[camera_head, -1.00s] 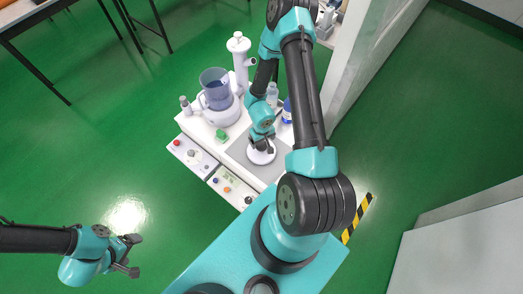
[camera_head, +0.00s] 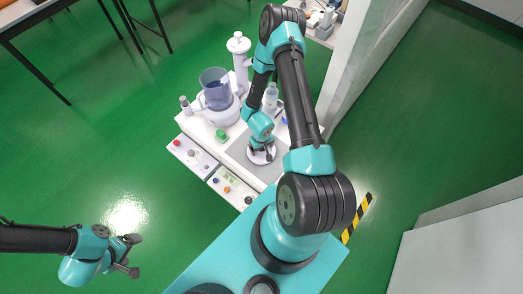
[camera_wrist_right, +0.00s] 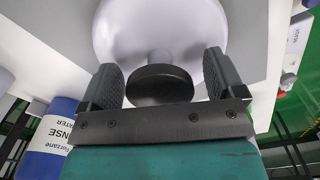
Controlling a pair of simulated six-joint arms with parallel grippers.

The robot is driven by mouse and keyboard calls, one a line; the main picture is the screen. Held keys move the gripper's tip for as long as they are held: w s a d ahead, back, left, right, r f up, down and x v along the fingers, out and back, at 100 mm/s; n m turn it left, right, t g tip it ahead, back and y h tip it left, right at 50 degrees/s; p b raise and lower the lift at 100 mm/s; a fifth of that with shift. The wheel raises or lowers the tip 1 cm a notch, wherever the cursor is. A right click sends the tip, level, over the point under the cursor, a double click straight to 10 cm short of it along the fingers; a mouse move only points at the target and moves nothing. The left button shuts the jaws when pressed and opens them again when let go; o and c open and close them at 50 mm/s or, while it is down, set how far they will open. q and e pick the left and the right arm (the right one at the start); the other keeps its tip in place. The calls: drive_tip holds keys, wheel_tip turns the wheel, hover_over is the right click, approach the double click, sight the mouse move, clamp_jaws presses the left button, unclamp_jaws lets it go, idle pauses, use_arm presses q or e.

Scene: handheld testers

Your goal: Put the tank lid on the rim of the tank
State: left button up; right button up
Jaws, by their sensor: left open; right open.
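The tank (camera_head: 213,92) is a bluish see-through cylinder on a white base at the back left of the white bench. The tank lid (camera_head: 256,159) is a white disc lying on the grey mat, apart from the tank. My right gripper (camera_head: 264,152) is over the lid. In the right wrist view the lid (camera_wrist_right: 112,30) has a dark round knob (camera_wrist_right: 160,88), which lies between the open fingers of my right gripper (camera_wrist_right: 163,80), with slight gaps at the sides. My left gripper (camera_head: 132,255) is open and empty at lower left, over the green floor, away from the bench.
A tall white column (camera_head: 239,60) stands right behind the tank. A green block (camera_head: 221,135) sits in front of it. Clear bottles (camera_head: 271,95) stand behind my right arm; a blue-labelled bottle (camera_wrist_right: 55,140) shows in the wrist view. Control panels (camera_head: 192,154) line the bench front.

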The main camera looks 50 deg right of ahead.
drive_tip(key=shift+c, duration=0.3)
drive_tip(key=c, duration=1)
drive_tip(key=shift+r, duration=0.1)
drive_tip(key=shift+r, duration=4.95)
